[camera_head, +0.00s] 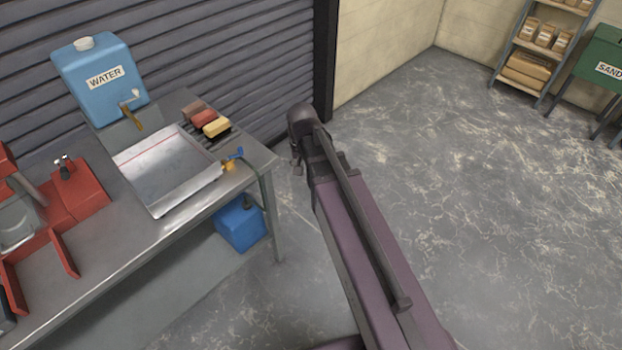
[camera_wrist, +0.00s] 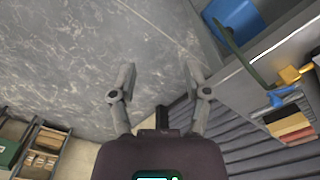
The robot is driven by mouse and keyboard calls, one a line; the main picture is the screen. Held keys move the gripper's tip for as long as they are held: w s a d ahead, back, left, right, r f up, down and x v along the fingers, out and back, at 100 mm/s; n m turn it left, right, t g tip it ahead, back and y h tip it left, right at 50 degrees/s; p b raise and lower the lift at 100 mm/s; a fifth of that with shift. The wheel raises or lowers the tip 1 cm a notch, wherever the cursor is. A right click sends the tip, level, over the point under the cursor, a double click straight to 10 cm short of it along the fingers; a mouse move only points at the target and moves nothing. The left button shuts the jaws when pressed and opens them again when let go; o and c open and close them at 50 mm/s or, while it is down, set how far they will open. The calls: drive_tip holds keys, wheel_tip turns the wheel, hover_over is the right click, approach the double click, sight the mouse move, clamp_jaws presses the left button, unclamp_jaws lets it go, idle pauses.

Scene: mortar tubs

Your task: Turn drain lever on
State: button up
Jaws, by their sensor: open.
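The drain lever (camera_head: 233,154) is a small blue handle on a brass valve (camera_head: 229,165) at the right end of the metal tray (camera_head: 165,205). In the wrist view the blue lever (camera_wrist: 283,95) and the brass valve (camera_wrist: 291,75) show at the right. A green hose runs from the valve down toward a blue container (camera_head: 240,226) under the bench. My gripper (camera_wrist: 160,80) is open and empty, with bare floor between its fingers. It is to the right of the lever in the head view and apart from it; its fingers are barely visible there.
The metal bench (camera_head: 120,265) carries a blue water tank (camera_head: 100,85), coloured blocks (camera_head: 203,118) and red equipment (camera_head: 75,195). A shutter wall is behind it. A shelf (camera_head: 522,68) and a green sand bin (camera_head: 603,58) stand far right. Open floor lies right of the bench.

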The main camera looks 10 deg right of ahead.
drive_tip(key=shift+s+d+f+n+b, duration=0.25)
drive_tip(key=shift+s+d, duration=0.2)
drive_tip(key=shift+s, duration=0.25)
drive_tip(key=shift+s+d+f+n+b, duration=0.1)
drive_tip(key=shift+s+d+f+n, duration=0.2)
drive_tip(key=shift+s+d, duration=0.25)
drive_tip(key=shift+a, duration=0.1)
wheel_tip(320, 180, up, 9)
drive_tip(key=m+p, duration=0.5)
drive_tip(key=p, duration=0.4)
hover_over(240, 148)
drive_tip(key=shift+w, duration=0.1)
drive_tip(key=shift+f, duration=0.15)
wheel_tip(240, 148, down, 13)
drive_tip(key=b, duration=1.3)
drive_tip(key=shift+f+b, duration=0.2)
drive_tip(key=shift+b, duration=0.2)
clamp_jaws()
